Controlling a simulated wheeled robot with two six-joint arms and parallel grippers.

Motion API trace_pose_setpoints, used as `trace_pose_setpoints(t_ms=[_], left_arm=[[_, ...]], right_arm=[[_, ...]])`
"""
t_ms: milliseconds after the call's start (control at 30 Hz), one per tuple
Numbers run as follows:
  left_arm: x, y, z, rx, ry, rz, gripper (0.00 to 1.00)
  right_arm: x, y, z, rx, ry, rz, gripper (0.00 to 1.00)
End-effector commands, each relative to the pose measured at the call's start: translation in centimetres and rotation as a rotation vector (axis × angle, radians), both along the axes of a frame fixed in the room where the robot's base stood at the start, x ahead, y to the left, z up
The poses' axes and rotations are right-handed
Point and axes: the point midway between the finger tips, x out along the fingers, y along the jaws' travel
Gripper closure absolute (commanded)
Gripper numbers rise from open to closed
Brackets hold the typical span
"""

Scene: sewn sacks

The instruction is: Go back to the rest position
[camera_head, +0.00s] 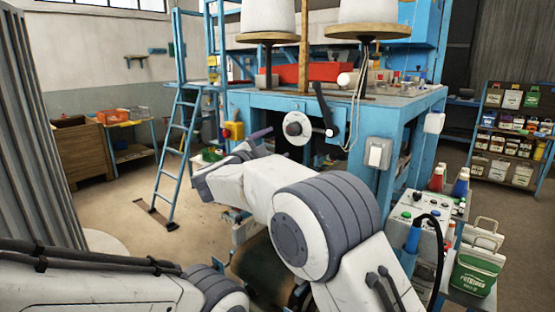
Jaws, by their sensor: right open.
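My right arm comes up from the bottom right and bends at a large grey-banded joint. Its white forearm reaches left to the middle of the view. My right gripper (238,152) is at the far end, largely hidden behind the wrist; it is open, and I see nothing held in it. It shows in front of the blue machine frame (260,100), and I cannot tell the gap between them. Part of my left arm lies along the bottom left; its gripper is out of view.
A blue ladder (172,140) stands left of the machine. A control box (420,215) with buttons and a green-and-white container (477,260) are at the right, close to my right arm. A shelf of packed sacks (510,130) is at the far right. Floor (110,205) is open at left.

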Motion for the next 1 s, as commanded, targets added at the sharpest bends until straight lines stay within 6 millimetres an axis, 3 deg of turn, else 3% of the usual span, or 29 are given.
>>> trace_pose_setpoints(t_ms=[267, 367, 467, 567, 700, 800, 1000], left_arm=[[0.0, 0.0, 0.0, 0.001, 0.001, 0.0, 1.0], [0.0, 0.0, 0.0, 0.001, 0.001, 0.0, 1.0], [0.0, 0.0, 0.0, 0.001, 0.001, 0.0, 1.0], [0.0, 0.0, 0.0, 0.001, 0.001, 0.0, 1.0], [0.0, 0.0, 0.0, 0.001, 0.001, 0.0, 1.0], [0.0, 0.0, 0.0, 0.0, 0.0, 0.0, 1.0], [0.0, 0.0, 0.0, 0.0, 0.0, 0.0, 1.0]], right_arm=[[2.0, -2.3, -0.7, -0.168, 0.087, 0.216, 0.13], [2.0, -3.4, -2.3, -0.25, 0.169, 0.329, 0.13], [0.7, -5.2, -5.8, -0.343, 0.313, 0.471, 0.13], [-3.2, -7.8, -11.4, -0.428, 0.535, 0.631, 0.13], [-10.5, -11.2, -18.4, -0.485, 0.829, 0.793, 0.13], [-15.6, -13.3, -22.0, -0.497, 1.0, 0.865, 0.13], [-23.0, -16.1, -26.0, -0.497, 1.226, 0.951, 0.13]])
